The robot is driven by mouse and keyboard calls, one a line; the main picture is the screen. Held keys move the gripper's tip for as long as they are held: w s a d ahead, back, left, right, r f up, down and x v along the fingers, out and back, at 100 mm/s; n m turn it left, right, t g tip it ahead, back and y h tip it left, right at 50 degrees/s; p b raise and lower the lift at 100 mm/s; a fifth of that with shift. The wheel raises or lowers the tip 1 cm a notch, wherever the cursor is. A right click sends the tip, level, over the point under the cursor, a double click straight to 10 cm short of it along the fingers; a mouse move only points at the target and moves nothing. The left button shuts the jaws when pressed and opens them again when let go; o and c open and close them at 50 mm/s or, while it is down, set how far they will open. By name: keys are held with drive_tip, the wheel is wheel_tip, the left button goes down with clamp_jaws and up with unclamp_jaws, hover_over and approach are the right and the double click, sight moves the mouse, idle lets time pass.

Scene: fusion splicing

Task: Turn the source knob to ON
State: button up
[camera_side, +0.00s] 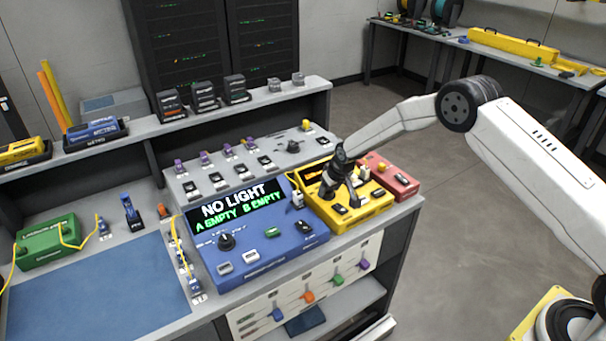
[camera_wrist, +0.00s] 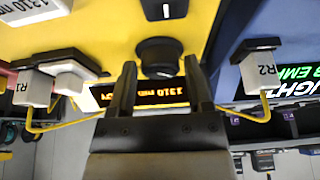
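The yellow source box (camera_side: 372,208) stands on the bench right of the blue unit. In the wrist view its yellow face (camera_wrist: 105,25) fills the top. The black source knob (camera_wrist: 160,57) sits there near an orange-lit display (camera_wrist: 160,93), which reads 1310 nm upside down; its remaining text is unclear. My gripper (camera_wrist: 159,68) is open, its two dark fingers apart, with the knob between or just beyond their tips. I cannot tell if they touch it. In the side view my gripper (camera_side: 327,193) is low over the box and hides the knob.
The blue unit (camera_side: 275,262) reads NO LIGHT, A EMPTY, B EMPTY and has its own black knob (camera_side: 227,241). A red box (camera_side: 402,184) is close on the right. White connectors R1 (camera_wrist: 35,88) and R2 (camera_wrist: 262,70) with yellow cables flank my fingers.

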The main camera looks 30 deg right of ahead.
clamp_jaws()
drive_tip(key=shift+m+h, duration=0.3)
drive_tip(key=shift+m, duration=0.4)
drive_tip(key=shift+a+r+m+h, duration=0.15)
drive_tip(key=shift+m+h, duration=0.45)
drive_tip(key=shift+m, duration=1.1)
drive_tip(key=m, duration=0.2)
drive_tip(key=m+g+h, duration=0.1)
drive_tip(key=m, duration=0.1)
drive_tip(key=shift+w+a+m+h, duration=0.1)
drive_tip(key=shift+w+m+h, duration=0.1)
drive_tip(key=shift+m+h, duration=0.1)
drive_tip(key=m+g, duration=0.1)
drive_tip(key=m, duration=0.1)
drive_tip(key=m+h, duration=0.1)
drive_tip(key=m, duration=0.1)
drive_tip(key=shift+w+m+g, duration=0.1)
drive_tip(key=shift+m+g, duration=0.2)
drive_tip(key=shift+g, duration=0.1)
drive_tip(key=shift+w+m+g, duration=0.1)
drive_tip(key=shift+m+g, duration=0.7)
drive_tip(key=shift+m, duration=1.1)
